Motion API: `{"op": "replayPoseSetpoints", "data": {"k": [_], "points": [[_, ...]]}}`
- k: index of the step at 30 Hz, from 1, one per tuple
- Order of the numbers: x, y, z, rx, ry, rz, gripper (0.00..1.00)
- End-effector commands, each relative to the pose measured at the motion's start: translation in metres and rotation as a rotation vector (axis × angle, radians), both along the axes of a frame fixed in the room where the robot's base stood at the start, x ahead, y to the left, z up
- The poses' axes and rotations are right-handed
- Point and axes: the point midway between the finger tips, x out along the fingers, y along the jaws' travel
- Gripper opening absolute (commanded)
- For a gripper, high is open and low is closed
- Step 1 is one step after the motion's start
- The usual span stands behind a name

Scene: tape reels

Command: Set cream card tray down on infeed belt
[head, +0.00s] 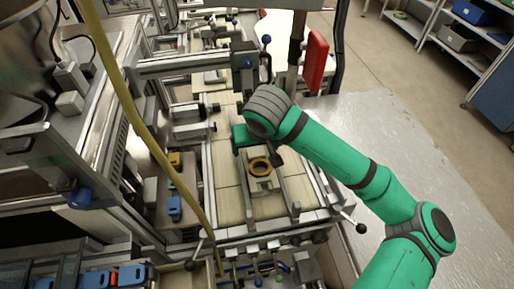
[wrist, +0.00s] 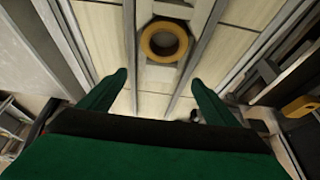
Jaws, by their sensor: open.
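The cream card tray (head: 262,184) lies on the pale infeed belt (head: 230,205), between two metal guide rails. A yellow-orange tape reel (head: 260,166) sits in it. In the wrist view the tray (wrist: 165,73) shows at the top centre with the reel (wrist: 165,41) in it; its upper edge is cut off. My green gripper (wrist: 159,78) is open, its two fingers apart and nothing between them. It is above the belt, with the tray beyond the fingertips in the wrist view. In the head view my wrist partly hides the gripper.
Metal guide rails (head: 222,178) run along the belt on either side of the tray. A yellow hose (head: 135,115) hangs across the left side. A red panel (head: 315,62) stands behind my arm. A bare metal tabletop (head: 400,130) lies at right.

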Motion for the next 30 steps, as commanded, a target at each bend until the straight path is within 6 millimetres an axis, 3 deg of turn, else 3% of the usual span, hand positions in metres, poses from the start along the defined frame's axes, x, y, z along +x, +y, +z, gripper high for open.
{"op": "replayPoseSetpoints", "data": {"k": [9, 15, 30], "points": [[-0.024, -0.005, 0.06, 0.0, -0.003, 0.001, 0.83], [-0.034, -0.008, 0.086, 0.0, -0.002, 0.0, 0.83], [-0.039, -0.009, 0.096, 0.0, -0.001, -0.001, 0.83]]}}
